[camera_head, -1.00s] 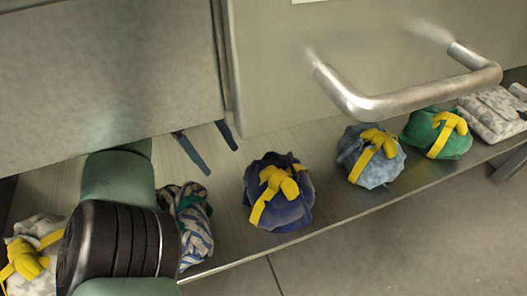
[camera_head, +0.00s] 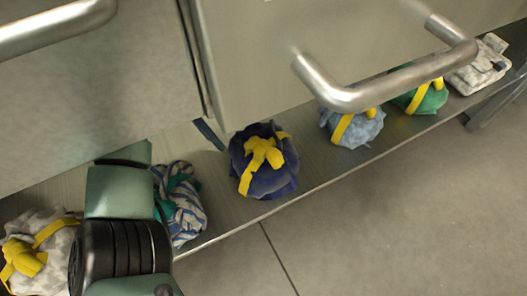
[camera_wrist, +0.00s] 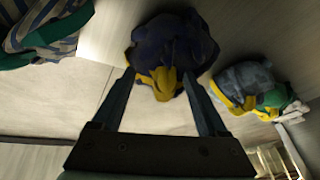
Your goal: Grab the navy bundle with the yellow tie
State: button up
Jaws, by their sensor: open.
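The navy bundle (camera_head: 270,183) with a yellow tie sits on the shelf, in the middle of the head view. In the wrist view the navy bundle (camera_wrist: 170,40) is straight ahead, with its yellow tie toward me. My gripper (camera_wrist: 157,75) is open and empty, its two dark fingertips on either side of the bundle's near part. Whether they touch it I cannot tell. In the head view one dark finger shows just left of the bundle; the rest of the gripper is hidden behind the cabinet front.
A striped bundle (camera_head: 181,207) lies left of the navy one and a pale patterned bundle (camera_head: 50,238) farther left. A light blue bundle (camera_head: 365,128), a green bundle (camera_head: 408,103) and a folded grey patterned cloth (camera_head: 478,70) lie right. A metal handle (camera_head: 385,92) overhangs the shelf.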

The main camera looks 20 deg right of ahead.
aim_at(257, 141)
jog(key=s+d, duration=0.3)
jog(key=shift+s+d+p, duration=0.25)
jog(key=shift+d+p, duration=0.05)
jog(key=shift+p, duration=0.1)
jog(key=shift+f+b, duration=0.65)
jog(key=shift+b, duration=0.2)
jog(key=shift+r, duration=0.1)
grip_shut()
dwell(0.4)
